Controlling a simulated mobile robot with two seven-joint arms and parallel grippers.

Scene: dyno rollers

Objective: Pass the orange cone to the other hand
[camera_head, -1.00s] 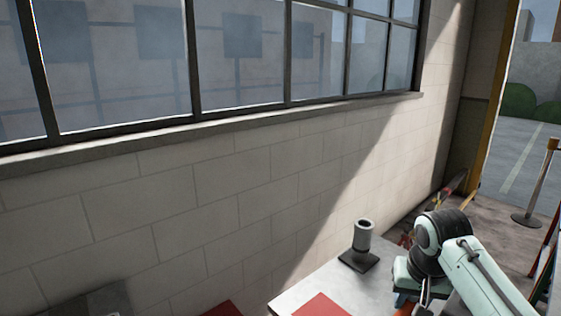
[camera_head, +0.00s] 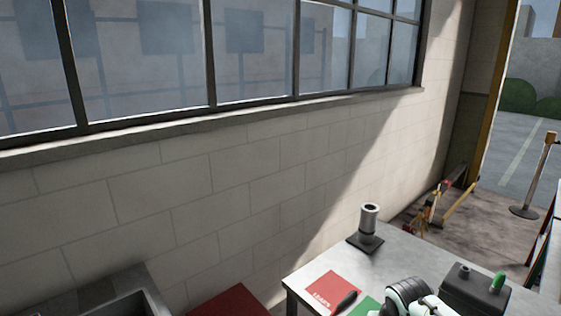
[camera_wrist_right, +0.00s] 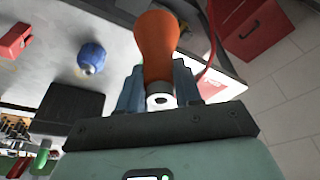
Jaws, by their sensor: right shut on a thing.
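The orange cone (camera_wrist_right: 157,38) shows in the right wrist view, between the two blue-grey fingers of my right gripper (camera_wrist_right: 160,88). A small white ring-like end shows between the fingers. In the head view my right arm is at the bottom edge, and the cone cannot be made out there. My left gripper is in neither view.
A light table (camera_head: 300,283) carries a dark stand with a grey cylinder (camera_head: 369,220), a red card (camera_head: 331,290) and a black box (camera_head: 474,290). A blue round thing (camera_wrist_right: 91,57) and a red toolbox (camera_wrist_right: 257,35) show in the wrist view. The wall runs behind the table.

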